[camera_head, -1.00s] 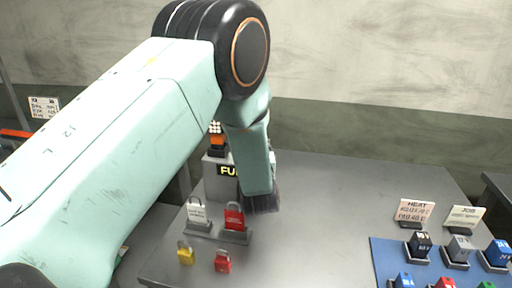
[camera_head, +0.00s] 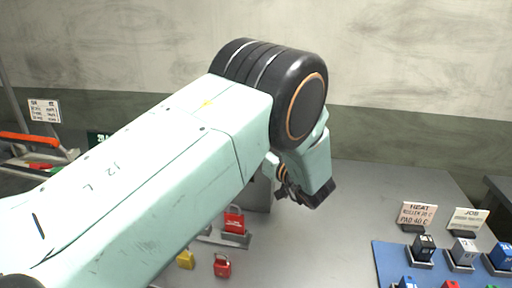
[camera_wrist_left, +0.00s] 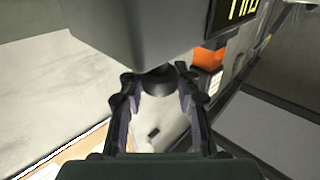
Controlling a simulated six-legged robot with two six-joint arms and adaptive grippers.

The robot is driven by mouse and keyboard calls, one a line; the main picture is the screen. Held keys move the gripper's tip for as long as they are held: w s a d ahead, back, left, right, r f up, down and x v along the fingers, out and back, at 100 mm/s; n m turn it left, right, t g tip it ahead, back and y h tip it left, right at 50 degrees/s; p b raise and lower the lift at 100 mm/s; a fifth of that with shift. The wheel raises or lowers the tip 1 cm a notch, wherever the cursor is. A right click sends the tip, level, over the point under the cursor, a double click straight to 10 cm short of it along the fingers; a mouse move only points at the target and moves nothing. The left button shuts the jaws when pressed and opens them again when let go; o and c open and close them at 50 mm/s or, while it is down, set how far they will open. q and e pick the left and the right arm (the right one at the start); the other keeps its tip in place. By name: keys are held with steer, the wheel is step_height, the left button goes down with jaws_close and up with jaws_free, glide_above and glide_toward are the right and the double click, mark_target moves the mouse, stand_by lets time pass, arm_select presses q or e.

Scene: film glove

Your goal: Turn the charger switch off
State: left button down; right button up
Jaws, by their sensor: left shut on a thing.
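The grey charger box (camera_head: 259,192) stands on the table in the head view, mostly hidden behind my left arm. In the left wrist view its grey body (camera_wrist_left: 140,30) fills the top, with a lit yellow display (camera_wrist_left: 235,14) at the right. A dark round knob (camera_wrist_left: 158,80), apparently the charger switch, sticks out from the box. My left gripper (camera_wrist_left: 158,88) is shut on this knob, with one finger on each side. In the head view the left gripper (camera_head: 286,192) is at the box's right side. The knob is hidden there. My right gripper is not in view.
A red padlock (camera_head: 234,220) stands on a grey stand. A yellow padlock (camera_head: 185,259) and a small red padlock (camera_head: 222,265) are in front. A blue mat (camera_head: 388,262) with several coloured blocks lies at right, near two cards (camera_head: 418,213). The table's middle is clear.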

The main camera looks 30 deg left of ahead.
arm_select(q)
steer(key=shift+r, duration=0.1)
stand_by(0.4)
steer(key=c, duration=1)
jaws_free()
steer(key=shift+o, duration=0.2)
step_height(320, 180, up, 10)
steer(key=shift+f, duration=0.1)
